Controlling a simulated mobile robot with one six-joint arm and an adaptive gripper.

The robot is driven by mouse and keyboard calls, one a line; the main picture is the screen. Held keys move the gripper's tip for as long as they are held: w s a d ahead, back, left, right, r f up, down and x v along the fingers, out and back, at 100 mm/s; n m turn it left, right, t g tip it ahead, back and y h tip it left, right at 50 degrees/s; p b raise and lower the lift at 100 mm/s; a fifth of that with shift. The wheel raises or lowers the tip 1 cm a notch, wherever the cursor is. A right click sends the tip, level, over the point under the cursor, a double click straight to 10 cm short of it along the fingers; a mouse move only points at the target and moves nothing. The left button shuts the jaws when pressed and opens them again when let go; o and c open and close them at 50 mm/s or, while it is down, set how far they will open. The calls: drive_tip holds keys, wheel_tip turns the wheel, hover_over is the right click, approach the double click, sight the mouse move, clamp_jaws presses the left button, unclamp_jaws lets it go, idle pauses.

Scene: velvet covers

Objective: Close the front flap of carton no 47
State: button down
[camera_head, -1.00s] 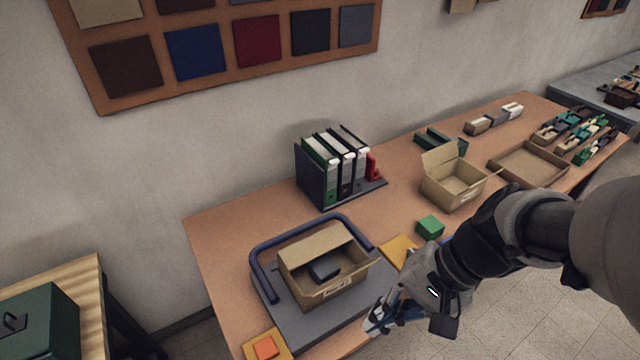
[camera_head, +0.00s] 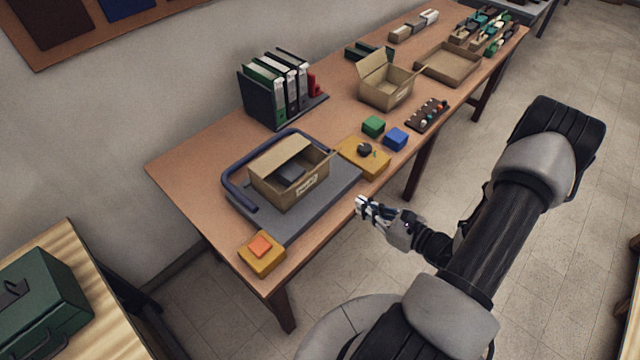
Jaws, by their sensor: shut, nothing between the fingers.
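A cardboard carton (camera_head: 262,189) stands on a grey plate (camera_head: 335,190) with a blue rail behind it. It holds a dark object (camera_head: 291,173). A tan flap (camera_head: 278,155) spans its back part, and the rest of the top is open. A pale label is on its front; I cannot read the number. A second open carton (camera_head: 375,95), with a raised flap, stands farther back. My gripper (camera_head: 360,207) is shut and empty, to the right of the nearer carton, by the table's front edge. It touches neither carton.
A yellow box with an orange button (camera_head: 261,246) sits at the near table corner. Right of the plate are a yellow box with a dark knob (camera_head: 364,151), a green block (camera_head: 373,126) and a blue block (camera_head: 396,138). Binders (camera_head: 275,90) stand behind. Floor is clear in front.

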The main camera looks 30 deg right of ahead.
sight(312, 172)
drive_tip(key=r+b+x, duration=0.1)
drive_tip(key=r+x, duration=0.1)
drive_tip(key=x, duration=1.1)
drive_tip(key=shift+w+r, duration=0.15)
drive_tip(key=shift+r, duration=0.15)
drive_tip(key=shift+r, duration=0.15)
drive_tip(key=shift+w+r+g+p, duration=0.15)
drive_tip(key=shift+r+g+p, duration=0.15)
drive_tip(key=shift+g+p, duration=0.3)
